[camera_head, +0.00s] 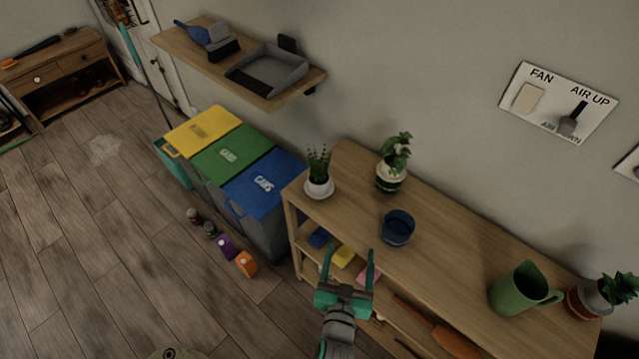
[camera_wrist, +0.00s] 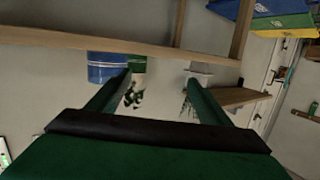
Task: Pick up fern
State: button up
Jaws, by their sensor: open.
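Three potted plants stand on the wooden shelf unit, and I cannot tell for sure which is the fern. A small upright feathery plant (camera_head: 319,162) in a white pot on a saucer is at the top's left end. A leafy plant (camera_head: 397,152) in a white and dark green pot stands to its right, near the wall. Another leafy plant (camera_head: 617,288) is at the far right, cut off by the edge. My gripper (camera_head: 349,254) is open and empty at the unit's front edge, apart from all plants. In the upside-down wrist view, the feathery plant (camera_wrist: 187,105) is partly hidden by a finger.
A blue pot (camera_head: 397,228) stands on the shelf top (camera_head: 440,240) near my gripper, and a green pitcher (camera_head: 518,288) farther right. Lidded bins (camera_head: 226,152) stand left of the unit. A wall shelf (camera_head: 180,42) hangs above them. Small items, including an orange box (camera_head: 246,264), lie on the floor.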

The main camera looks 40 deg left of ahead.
aim_at(320, 181)
jog(key=w+a+r+n+y, duration=0.1)
jog(key=w+a, duration=0.1)
jog(key=a, duration=0.2)
jog(key=w+a+r+n+g+y, duration=0.1)
jog(key=w+a+r, duration=0.1)
jog(key=a, duration=0.2)
jog(key=w+a+r+n+g+y, duration=0.1)
jog(key=w+a+r, duration=0.1)
jog(key=a, duration=0.3)
jog(key=shift+a+r+y, duration=0.1)
jog(key=shift+r+y, duration=0.15)
jog(key=shift+y, duration=0.15)
jog(key=x, duration=0.4)
jog(key=shift+w+a, duration=0.15)
jog(key=shift+a, duration=0.05)
jog(key=shift+x, duration=3.2)
jog(key=shift+r, duration=0.1)
jog(key=shift+c, duration=0.2)
jog(key=c, duration=0.8)
